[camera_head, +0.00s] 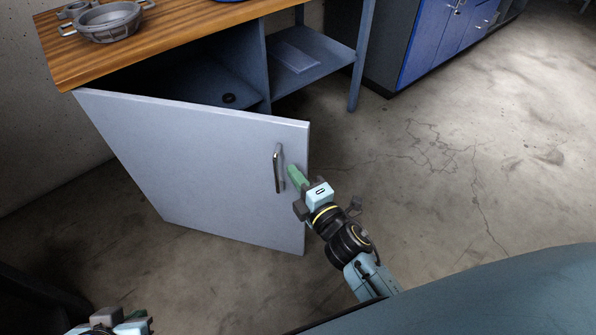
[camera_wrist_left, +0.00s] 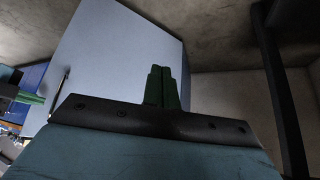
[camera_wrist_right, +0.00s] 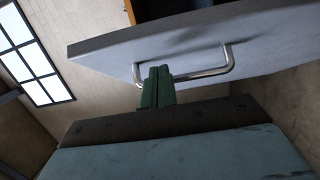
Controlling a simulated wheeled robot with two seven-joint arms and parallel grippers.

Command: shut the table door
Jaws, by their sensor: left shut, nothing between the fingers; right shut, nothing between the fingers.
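The table door (camera_head: 190,165) is a pale grey panel standing partly open, swung out from the table's left side. Its metal handle (camera_head: 278,168) is near the door's free edge. My right gripper (camera_head: 293,172) is shut and empty, with its green fingers just right of the handle in the head view. In the right wrist view the fingers (camera_wrist_right: 157,87) overlap the handle (camera_wrist_right: 205,72); I cannot tell if they touch. My left gripper (camera_wrist_left: 163,87) is shut and empty. In the left wrist view the door (camera_wrist_left: 125,50) lies beyond it.
The wooden tabletop (camera_head: 170,40) carries a grey pot (camera_head: 108,24) at the left. Behind the door is the dark cabinet with a small black ring (camera_head: 229,98); an open shelf (camera_head: 310,62) is beside it. Blue cabinets (camera_head: 430,40) stand at the back. The floor (camera_head: 480,150) at right is clear.

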